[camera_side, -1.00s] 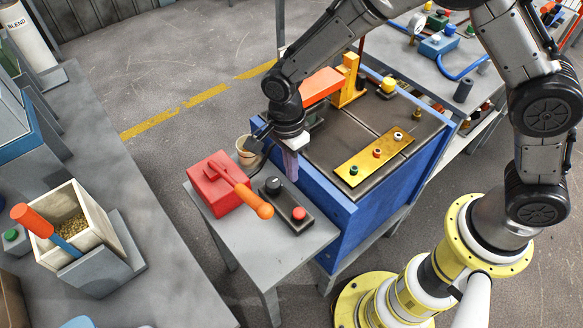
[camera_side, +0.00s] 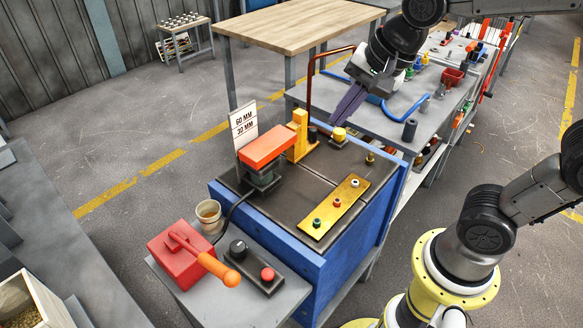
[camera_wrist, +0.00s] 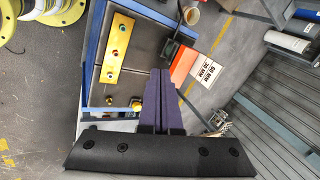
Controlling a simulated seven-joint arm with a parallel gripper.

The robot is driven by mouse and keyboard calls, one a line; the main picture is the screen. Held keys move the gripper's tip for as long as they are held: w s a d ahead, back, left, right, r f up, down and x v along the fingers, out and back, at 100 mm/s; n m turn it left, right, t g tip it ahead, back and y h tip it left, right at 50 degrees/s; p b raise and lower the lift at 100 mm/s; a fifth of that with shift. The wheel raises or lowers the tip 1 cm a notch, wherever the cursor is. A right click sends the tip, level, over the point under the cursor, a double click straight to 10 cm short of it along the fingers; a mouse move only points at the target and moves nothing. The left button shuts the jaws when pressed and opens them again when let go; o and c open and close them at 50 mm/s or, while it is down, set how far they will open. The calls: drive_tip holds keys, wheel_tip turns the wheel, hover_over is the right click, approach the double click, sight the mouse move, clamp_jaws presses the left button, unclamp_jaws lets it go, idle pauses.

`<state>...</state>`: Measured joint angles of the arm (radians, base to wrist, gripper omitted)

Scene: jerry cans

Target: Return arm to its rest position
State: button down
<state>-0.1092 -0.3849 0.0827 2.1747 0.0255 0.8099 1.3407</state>
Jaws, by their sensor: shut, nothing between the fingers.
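My gripper (camera_side: 338,118) is raised in the side view, with its purple fingers together and nothing between them. It hangs above and behind the blue-sided workbench (camera_side: 291,245), apart from everything on it. In the wrist view my gripper (camera_wrist: 160,74) shows the two fingers side by side, shut and empty. No object is held.
A wooden table (camera_side: 290,22) is behind; grey floor is open at left.

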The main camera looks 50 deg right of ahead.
drive_tip(key=s+d+f+n, duration=0.1)
drive_tip(key=s+n, duration=0.5)
drive_tip(key=n, duration=0.1)
drive_tip(key=s+d+f+n, duration=0.1)
drive_tip(key=s+d+n, duration=0.1)
drive_tip(key=s+n, duration=0.4)
drive_tip(key=shift+d+f+n+h, duration=0.25)
drive_tip(key=shift+f+n+h, duration=0.15)
drive_tip(key=shift+n, duration=0.2)
idle(1.8)
